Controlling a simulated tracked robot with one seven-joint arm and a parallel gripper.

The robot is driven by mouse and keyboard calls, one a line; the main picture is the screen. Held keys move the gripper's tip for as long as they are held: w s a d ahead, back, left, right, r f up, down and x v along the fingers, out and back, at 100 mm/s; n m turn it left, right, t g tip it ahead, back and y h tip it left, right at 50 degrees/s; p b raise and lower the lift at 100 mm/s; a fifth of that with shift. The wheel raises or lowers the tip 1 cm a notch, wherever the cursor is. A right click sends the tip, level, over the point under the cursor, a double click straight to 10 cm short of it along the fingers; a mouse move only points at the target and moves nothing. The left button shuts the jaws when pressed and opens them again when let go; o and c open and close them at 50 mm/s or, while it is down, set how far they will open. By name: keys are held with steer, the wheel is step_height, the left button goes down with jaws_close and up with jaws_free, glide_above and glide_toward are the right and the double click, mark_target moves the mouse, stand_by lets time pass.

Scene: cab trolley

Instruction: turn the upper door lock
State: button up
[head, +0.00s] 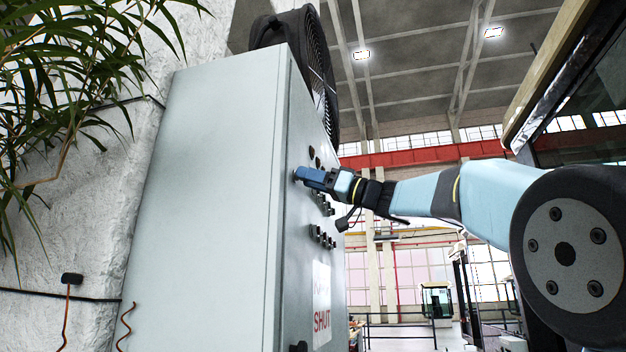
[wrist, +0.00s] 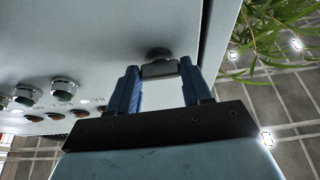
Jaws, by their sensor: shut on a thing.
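The grey cabinet (head: 215,200) stands on the left in the head view, with its door face turned to the right. The upper door lock (wrist: 160,69) is a small metal piece on a dark round base near the door's edge in the wrist view. My gripper (wrist: 160,76) has its two blue fingers on either side of the lock and is shut on it. In the head view my gripper (head: 300,175) reaches the door face from the right and hides the lock there.
Several round buttons (wrist: 64,84) sit on the door beside the lock. A dark fan (head: 310,60) stands on top of the cabinet. A leafy plant (head: 60,70) hangs at the upper left. A sign reading SHUT (head: 321,305) is lower on the door.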

steer(key=shift+s+a+r+m+t+h, duration=0.15)
steer(key=shift+m+t+h, duration=0.85)
steer(key=shift+m, duration=2.7)
steer(key=shift+s+a+r+m+t+h, duration=0.1)
steer(key=shift+m+t+h, duration=0.35)
steer(key=shift+m+h, duration=2.2)
steer(key=shift+s+a+r+m+t+h, duration=0.15)
steer(key=shift+m+t, duration=0.6)
steer(key=shift+m, duration=4)
steer(key=o, duration=0.8)
steer(key=shift+w, duration=0.1)
steer(key=shift+o, duration=1.3)
steer(key=shift+d, duration=0.1)
